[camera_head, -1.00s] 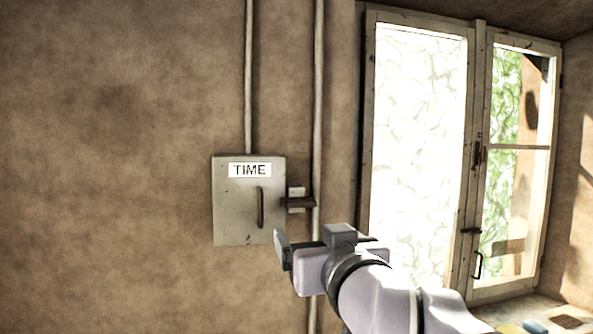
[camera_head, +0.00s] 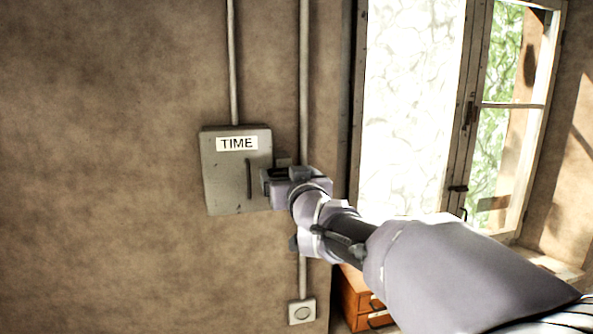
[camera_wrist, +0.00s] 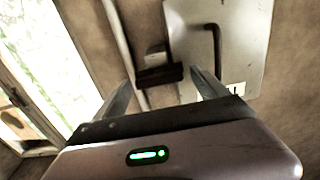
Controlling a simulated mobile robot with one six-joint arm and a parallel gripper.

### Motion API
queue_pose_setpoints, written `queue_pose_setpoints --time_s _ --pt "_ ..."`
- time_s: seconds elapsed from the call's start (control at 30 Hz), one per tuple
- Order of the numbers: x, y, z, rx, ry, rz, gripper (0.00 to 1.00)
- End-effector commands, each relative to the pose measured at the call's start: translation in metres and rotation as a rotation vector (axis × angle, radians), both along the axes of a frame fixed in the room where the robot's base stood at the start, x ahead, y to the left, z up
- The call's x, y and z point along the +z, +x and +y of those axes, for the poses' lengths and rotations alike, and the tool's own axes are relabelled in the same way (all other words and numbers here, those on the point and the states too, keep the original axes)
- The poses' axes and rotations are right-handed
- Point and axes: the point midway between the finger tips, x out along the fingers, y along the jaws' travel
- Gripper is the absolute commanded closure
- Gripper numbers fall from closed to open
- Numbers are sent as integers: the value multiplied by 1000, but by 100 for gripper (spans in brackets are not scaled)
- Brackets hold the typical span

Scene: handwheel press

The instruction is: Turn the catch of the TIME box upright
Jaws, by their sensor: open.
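The TIME box (camera_head: 225,185) is a grey wall box with a white label and a dark upright handle (camera_head: 249,178). Its dark catch (camera_wrist: 160,76) lies crosswise, roughly level, beside the box edge on a small pale plate (camera_wrist: 156,54). My gripper (camera_head: 267,188) is at the box's right edge and hides most of the catch in the head view. In the wrist view, which is turned nearly upside down, my gripper (camera_wrist: 161,78) is open, with the catch between its fingers in the picture. Whether they touch it I cannot tell.
A vertical pipe (camera_head: 304,90) runs close to the right of the box, and another (camera_head: 233,60) rises above it. A window (camera_head: 410,110) stands to the right. The wall at left is bare.

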Motion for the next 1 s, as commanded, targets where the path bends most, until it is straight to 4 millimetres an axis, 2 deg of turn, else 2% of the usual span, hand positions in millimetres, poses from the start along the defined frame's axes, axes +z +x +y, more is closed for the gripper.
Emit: queue_pose_setpoints --time_s 0.17,0.47,0.77,1.0 --pt "0 0 0 0 0 0 18" --pt "0 -1 0 0 0 0 77" --pt "-2 -1 0 0 -41 -13 79" --pt "-4 -1 1 0 -186 -57 79"
